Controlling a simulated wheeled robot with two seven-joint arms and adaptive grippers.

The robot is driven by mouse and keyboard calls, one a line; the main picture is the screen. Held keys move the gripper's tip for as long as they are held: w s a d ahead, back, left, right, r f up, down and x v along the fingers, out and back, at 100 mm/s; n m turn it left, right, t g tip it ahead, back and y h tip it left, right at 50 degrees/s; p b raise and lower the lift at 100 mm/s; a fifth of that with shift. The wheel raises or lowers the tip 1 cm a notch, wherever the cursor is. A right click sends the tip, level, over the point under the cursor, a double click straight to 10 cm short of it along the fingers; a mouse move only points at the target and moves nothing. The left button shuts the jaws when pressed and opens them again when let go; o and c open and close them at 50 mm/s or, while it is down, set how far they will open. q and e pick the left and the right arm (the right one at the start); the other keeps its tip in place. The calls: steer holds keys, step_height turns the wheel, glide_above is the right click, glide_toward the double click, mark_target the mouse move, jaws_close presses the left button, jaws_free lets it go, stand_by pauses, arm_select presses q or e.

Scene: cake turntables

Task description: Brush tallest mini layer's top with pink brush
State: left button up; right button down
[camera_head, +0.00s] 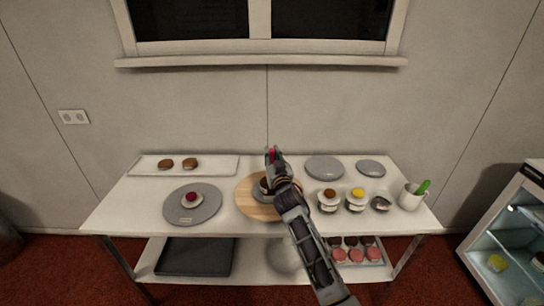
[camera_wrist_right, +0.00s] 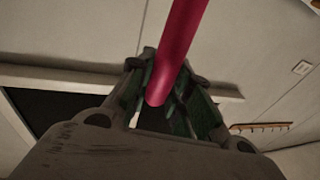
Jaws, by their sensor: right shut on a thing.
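My right gripper (camera_head: 274,157) is over the middle of the table, shut on the pink brush. The brush handle (camera_wrist_right: 178,50) runs up between its fingers in the right wrist view; only a bit of pink shows in the head view, and the bristles cannot be made out. Below, a wooden round board (camera_head: 246,205) bears a grey disc and something dark, mostly hidden by my gripper and arm. A small layer with a dark red top (camera_head: 193,199) sits on the grey turntable (camera_head: 180,213) at left. Which layer is tallest cannot be told. My left gripper is not in view.
Two brown pieces (camera_head: 177,163) lie on a white tray (camera_head: 222,167) at back left. Two grey discs (camera_head: 324,168) lie at back right. Small bowls with brown and yellow contents (camera_head: 357,194) and a white cup (camera_head: 410,199) with a green-handled item stand at right.

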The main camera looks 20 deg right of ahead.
steer(key=shift+d, duration=0.1)
steer(key=shift+w+d+r, duration=0.1)
steer(key=shift+w+d, duration=0.35)
steer(key=shift+d, duration=0.1)
steer(key=shift+w, duration=0.2)
steer(key=shift+w+d, duration=0.15)
steer(key=shift+w, duration=0.4)
stand_by(0.4)
steer(key=shift+w+a+b, duration=0.25)
steer(key=shift+w+b, duration=0.05)
steer(key=shift+w, duration=0.3)
steer(key=shift+a, duration=0.1)
